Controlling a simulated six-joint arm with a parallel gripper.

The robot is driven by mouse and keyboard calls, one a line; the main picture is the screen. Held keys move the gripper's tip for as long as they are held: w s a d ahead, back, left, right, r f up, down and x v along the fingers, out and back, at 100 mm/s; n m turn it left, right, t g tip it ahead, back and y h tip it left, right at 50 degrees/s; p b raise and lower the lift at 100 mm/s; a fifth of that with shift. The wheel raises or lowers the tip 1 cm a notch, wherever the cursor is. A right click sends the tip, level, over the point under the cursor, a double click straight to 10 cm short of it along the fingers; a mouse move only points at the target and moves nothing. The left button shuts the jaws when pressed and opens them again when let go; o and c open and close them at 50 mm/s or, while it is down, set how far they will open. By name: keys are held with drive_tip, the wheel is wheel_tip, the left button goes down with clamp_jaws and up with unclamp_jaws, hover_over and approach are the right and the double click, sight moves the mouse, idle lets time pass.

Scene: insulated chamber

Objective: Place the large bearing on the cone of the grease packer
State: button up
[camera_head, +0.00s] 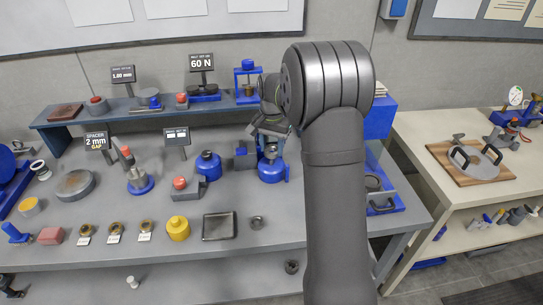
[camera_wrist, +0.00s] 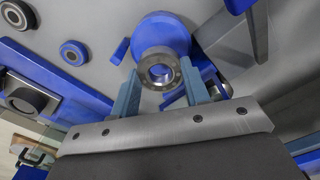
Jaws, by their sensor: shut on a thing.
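A metal ring, which looks like the large bearing (camera_wrist: 160,83), sits between the two fingertips of my gripper (camera_wrist: 162,90) in the wrist view. My gripper is shut on it. A round blue body, which looks like the grease packer (camera_wrist: 158,30), shows just behind the ring and overlaps it in the picture. In the head view the blue packer body (camera_head: 272,173) stands on the bench with my gripper (camera_head: 268,143) right over it. I cannot tell whether the ring touches the cone; the cone is hidden.
Another blue pot (camera_head: 208,166) stands to the left. A raised shelf (camera_head: 222,105) with instruments runs behind. Several other tools fill the bench to the left. My arm covers part of the right side.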

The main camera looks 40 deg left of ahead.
drive_tip(key=shift+f, duration=2.05)
drive_tip(key=o, duration=1)
drive_tip(key=shift+f, duration=0.15)
wheel_tip(320, 180, up, 12)
drive_tip(key=shift+r, duration=0.15)
hover_over(272, 160)
drive_tip(key=shift+f, duration=4.15)
